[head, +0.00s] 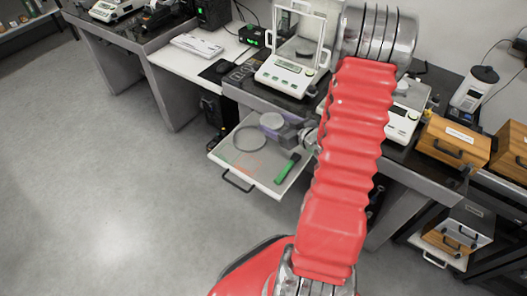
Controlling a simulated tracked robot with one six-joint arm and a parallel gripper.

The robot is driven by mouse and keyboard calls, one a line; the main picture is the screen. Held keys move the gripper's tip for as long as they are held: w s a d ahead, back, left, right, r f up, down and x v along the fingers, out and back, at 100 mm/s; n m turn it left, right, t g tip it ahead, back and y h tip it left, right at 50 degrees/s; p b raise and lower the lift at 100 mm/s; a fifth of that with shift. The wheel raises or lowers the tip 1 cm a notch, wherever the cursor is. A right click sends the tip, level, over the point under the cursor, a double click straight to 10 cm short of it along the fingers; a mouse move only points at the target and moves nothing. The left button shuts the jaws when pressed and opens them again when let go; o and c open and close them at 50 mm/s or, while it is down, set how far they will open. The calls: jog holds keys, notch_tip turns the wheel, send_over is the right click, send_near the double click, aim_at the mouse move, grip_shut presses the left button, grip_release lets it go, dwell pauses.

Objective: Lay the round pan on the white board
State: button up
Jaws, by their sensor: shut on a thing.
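The white board (222,156) is a flat pull-out shelf with a dark handle, below the bench in the middle of the head view. My gripper (279,126) reaches over its back right part from the right. It is shut on the round pan (271,120), a small pale grey disc at the jaws. The pan appears above the back of the board; I cannot tell whether it touches it. The jaws hide part of its right side.
A thin grey ring (250,151) lies on the board's left part. A green-handled tool (287,169) lies at its right. Bare board shows between them. A balance (287,75) stands on the bench behind. Wooden boxes (453,141) stand at right.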

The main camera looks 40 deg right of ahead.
jog(key=s, duration=0.1)
jog(key=s+d+f, duration=0.1)
jog(key=s+d, duration=0.1)
jog(key=shift+s+f, duration=0.25)
jog(key=shift+f, duration=0.1)
jog(key=shift+a+f, duration=0.1)
send_over(284, 152)
jog(key=shift+f, duration=2.8)
jog(key=shift+f, duration=0.15)
jog(key=shift+f, duration=1.95)
jog(key=shift+s+f, duration=0.1)
jog(key=shift+f, duration=0.15)
